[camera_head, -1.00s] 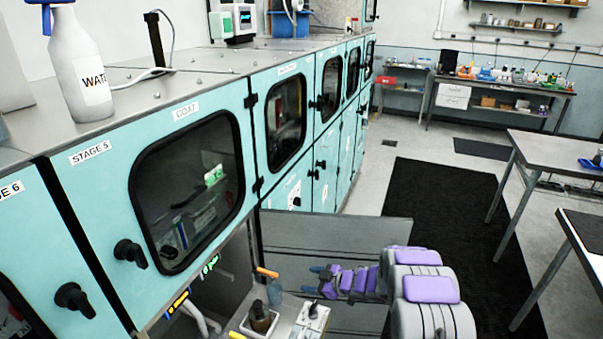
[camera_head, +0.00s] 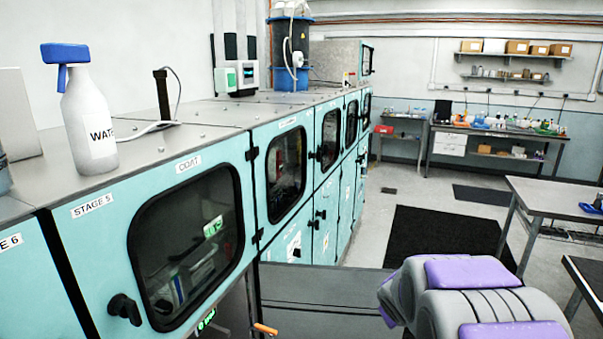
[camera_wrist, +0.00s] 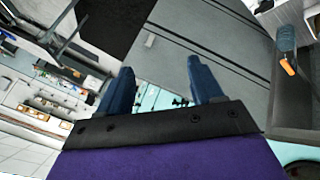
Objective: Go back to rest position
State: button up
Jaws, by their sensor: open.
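My gripper (camera_wrist: 160,85) shows in the wrist view with its two blue fingers apart and nothing between them. The wrist view is tilted, with a grey panel and a strip of teal cabinet beyond the fingers. In the head view only my grey and purple arm links show at the lower right; the gripper itself is out of that view. A blue item with an orange part (camera_wrist: 287,50) lies at the right of the wrist view, apart from the fingers.
Teal cabinets labelled STAGE 5 (camera_head: 92,206) and COAT run along the left. A white spray bottle (camera_head: 90,125) stands on top. An open grey panel (camera_head: 320,285) juts out beside my arm. Tables (camera_head: 560,195) stand at right; a black floor mat (camera_head: 440,238) lies between.

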jog(key=s+a+r+m+g+y, duration=0.1)
jog(key=s+a+g, duration=0.2)
jog(key=s, duration=1)
jog(key=s+a+r+m+g+y, duration=0.1)
jog(key=s+a, duration=0.3)
jog(key=s, duration=1)
jog(key=s+a+r+m+g+y, duration=0.1)
jog(key=s+a+m+g, duration=0.1)
jog(key=s, duration=1.1)
jog(key=a+g, duration=0.1)
jog(key=g, duration=0.1)
jog(key=shift+s+a+r+g, duration=0.15)
jog(key=shift+s+r+g, duration=0.1)
jog(key=shift+s+g, duration=0.05)
